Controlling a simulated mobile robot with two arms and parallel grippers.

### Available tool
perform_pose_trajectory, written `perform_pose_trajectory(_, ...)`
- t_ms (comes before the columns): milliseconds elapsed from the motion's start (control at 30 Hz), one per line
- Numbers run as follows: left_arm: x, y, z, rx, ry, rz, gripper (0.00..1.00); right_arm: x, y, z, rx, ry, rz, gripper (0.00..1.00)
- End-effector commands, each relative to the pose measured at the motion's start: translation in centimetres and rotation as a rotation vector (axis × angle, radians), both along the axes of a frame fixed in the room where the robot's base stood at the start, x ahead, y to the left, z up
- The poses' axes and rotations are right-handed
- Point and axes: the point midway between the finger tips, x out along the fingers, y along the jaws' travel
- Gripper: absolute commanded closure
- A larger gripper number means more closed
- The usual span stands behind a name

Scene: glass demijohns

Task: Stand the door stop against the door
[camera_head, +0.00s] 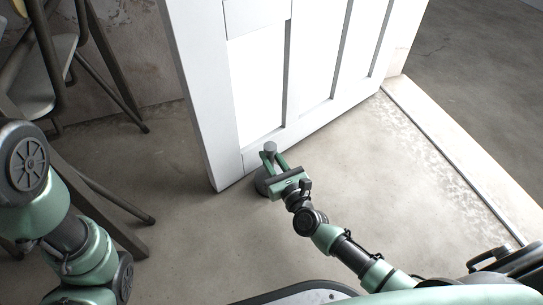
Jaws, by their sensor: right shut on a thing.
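The white panelled door (262,95) stands ajar, its lower edge just above the concrete floor. The door stop (261,184) is a grey round-based piece with a knob (270,146) on top. It is at the door's bottom edge, near its left corner; whether it touches the door or the floor is hard to tell. My right gripper (269,162) reaches in from the lower right and is shut on the door stop, its fingers hiding part of it. My left arm shows at the left edge, but its gripper is out of view.
A folding chair (55,75) with dark legs stands at the upper left, and another dark leg (110,205) crosses the floor near my left arm. A threshold strip (455,150) runs along the right. The floor (190,255) in front of the door is clear.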

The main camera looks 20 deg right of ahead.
Motion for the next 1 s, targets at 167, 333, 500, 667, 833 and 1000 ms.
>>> perform_pose_trajectory(167,0.0,0.0,0.0,0.000,0.000,0.000,0.41,0.0,0.0,-0.1,-0.001,0.002,0.000,0.52)
perform_pose_trajectory(333,0.0,0.0,0.0,0.000,0.000,0.000,0.41,0.0,0.0,0.0,-0.001,0.001,0.000,0.52)
perform_pose_trajectory(500,0.0,0.0,0.3,0.000,0.000,0.000,0.41,-0.5,-0.1,0.0,-0.001,0.003,0.001,0.52)
perform_pose_trajectory(667,0.0,0.0,1.3,0.000,0.000,0.000,0.41,-2.9,-0.5,0.2,-0.004,0.003,0.002,0.52)
perform_pose_trajectory(833,0.0,0.0,2.3,0.000,0.000,0.000,0.41,-5.8,-1.0,0.1,-0.004,0.003,0.002,0.52)
perform_pose_trajectory(1000,0.0,0.0,2.7,0.000,0.000,0.000,0.41,-7.5,-1.2,0.0,-0.002,0.003,0.000,0.52)
